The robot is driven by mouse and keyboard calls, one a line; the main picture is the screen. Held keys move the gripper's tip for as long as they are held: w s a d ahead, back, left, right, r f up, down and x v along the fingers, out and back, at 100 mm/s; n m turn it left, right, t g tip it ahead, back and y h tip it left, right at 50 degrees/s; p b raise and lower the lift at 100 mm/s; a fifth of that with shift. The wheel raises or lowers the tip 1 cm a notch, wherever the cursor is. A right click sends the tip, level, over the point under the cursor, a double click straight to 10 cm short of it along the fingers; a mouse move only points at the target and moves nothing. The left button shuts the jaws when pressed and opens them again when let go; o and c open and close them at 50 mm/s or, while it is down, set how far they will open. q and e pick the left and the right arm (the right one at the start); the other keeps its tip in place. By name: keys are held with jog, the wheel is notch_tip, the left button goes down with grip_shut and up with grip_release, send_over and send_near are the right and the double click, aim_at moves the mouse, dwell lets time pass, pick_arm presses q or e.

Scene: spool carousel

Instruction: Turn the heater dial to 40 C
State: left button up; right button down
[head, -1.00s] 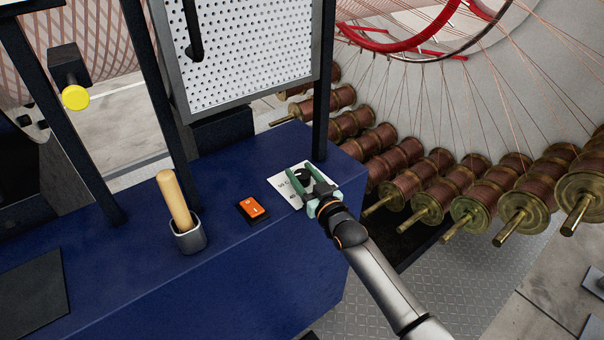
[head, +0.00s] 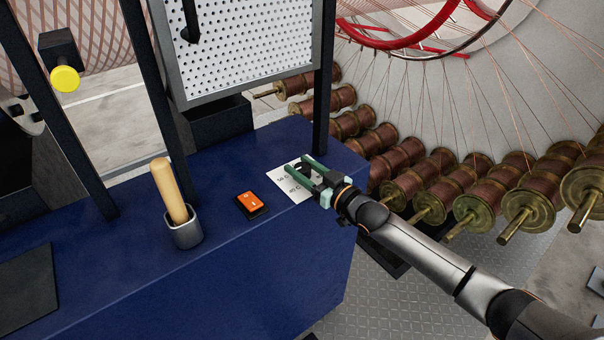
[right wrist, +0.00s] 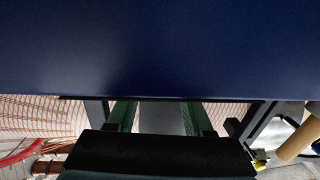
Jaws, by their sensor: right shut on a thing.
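The heater dial (head: 301,168) is a small black knob on a white label card (head: 278,175) at the right end of the blue cabinet top. The card bears print reading about 50 C and 40 C; the rest is covered by my gripper. My right gripper (head: 299,163) reaches in from the right, its green fingers on either side of the dial, shut on it. I cannot tell where the dial points. My left gripper is not in view.
An orange rocker switch (head: 251,203) and a wooden-handled tool in a grey cup (head: 187,236) stand left of the card. A dark post (head: 323,85) rises just behind the dial. Copper spools (head: 405,190) stand close on the right. The blue cabinet front (head: 250,285) is clear.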

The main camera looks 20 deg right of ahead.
jog(key=shift+w+d+f+n+g+y+b, duration=0.15)
jog(key=shift+n+g+y+b, duration=0.25)
jog(key=shift+n+y+b, duration=0.25)
jog(key=shift+n+g+y+b, duration=0.5)
jog(key=shift+y+b, duration=0.1)
jog(key=shift+y, duration=0.25)
jog(key=shift+r+n+g+y+b, duration=0.2)
jog(key=shift+n+g+y+b, duration=0.1)
jog(key=shift+n+g+y, duration=0.45)
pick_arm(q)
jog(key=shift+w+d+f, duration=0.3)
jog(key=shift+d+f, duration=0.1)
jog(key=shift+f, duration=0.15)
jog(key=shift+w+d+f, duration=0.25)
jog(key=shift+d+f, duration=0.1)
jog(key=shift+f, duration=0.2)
pick_arm(e)
jog(key=shift+n+g+y, duration=0.7)
jog(key=shift+g+y, duration=0.15)
jog(key=shift+y, duration=0.1)
pick_arm(q)
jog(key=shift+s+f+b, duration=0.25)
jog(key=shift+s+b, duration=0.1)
jog(key=shift+b, duration=0.05)
pick_arm(e)
jog(key=shift+n+g+y, duration=0.3)
jog(key=shift+g, duration=0.1)
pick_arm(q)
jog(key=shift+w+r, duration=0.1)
